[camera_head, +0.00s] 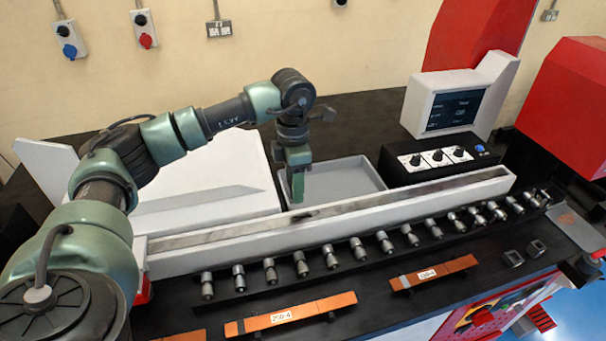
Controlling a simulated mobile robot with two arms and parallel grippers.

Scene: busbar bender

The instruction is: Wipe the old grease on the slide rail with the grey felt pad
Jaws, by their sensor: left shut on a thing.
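The slide rail (385,199) is a long pale channel with a grey metal strip inside, running from lower left to upper right across the bench. A dark grease smear (302,214) lies on its strip left of the middle, and the strip also looks darker toward the right end. My left gripper (297,190) points down just behind the rail, above the near left corner of a shallow grey tray (358,168). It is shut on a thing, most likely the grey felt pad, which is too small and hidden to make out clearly. My right gripper is out of view.
A row of several metal cylinders (332,257) stands along the front of the rail. Orange labelled bars (290,315) lie nearer me. A black knob box (440,160) and a white screen unit (455,105) stand behind right. A white sloped panel (205,180) is at left.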

